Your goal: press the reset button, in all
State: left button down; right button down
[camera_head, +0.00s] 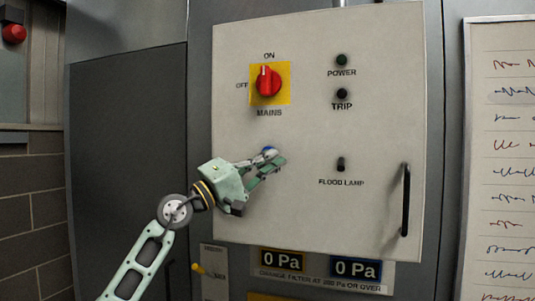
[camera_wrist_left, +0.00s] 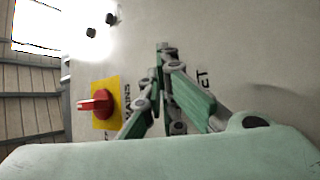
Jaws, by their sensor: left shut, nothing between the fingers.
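The blue reset button (camera_head: 268,150) shows on the grey cabinet door (camera_head: 310,220), below the mains switch. Most of it is hidden behind my left gripper (camera_head: 278,160), which is shut and empty at the door face. I cannot tell whether the fingertips touch the button. In the left wrist view, my left gripper (camera_wrist_left: 163,48) has its fingers together against the pale panel. The end of a label, "ET", shows beside the fingers, and the button itself is hidden there. My right gripper is not in view.
The red mains switch (camera_head: 267,82) sits on a yellow plate above. The power lamp (camera_head: 341,60), trip lamp (camera_head: 342,94) and flood lamp toggle (camera_head: 340,164) are to the right. A black door handle (camera_head: 405,200) stands out at the right edge. Two 0 Pa displays are below.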

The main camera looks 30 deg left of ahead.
pick_arm(q)
jog(key=shift+w+a, duration=0.1)
jog(key=shift+w, duration=0.35)
dwell(0.3)
jog(key=shift+s, duration=0.1)
jog(key=shift+s+d+b, duration=0.2)
jog(key=shift+s+b, duration=0.2)
jog(key=shift+s, duration=0.4)
jog(key=s+b, duration=0.1)
jog(key=s, duration=0.1)
jog(key=s+d+b, duration=0.1)
jog(key=s, duration=0.1)
jog(key=shift+s+d, duration=0.1)
jog(key=shift+s, duration=0.3)
dwell(0.7)
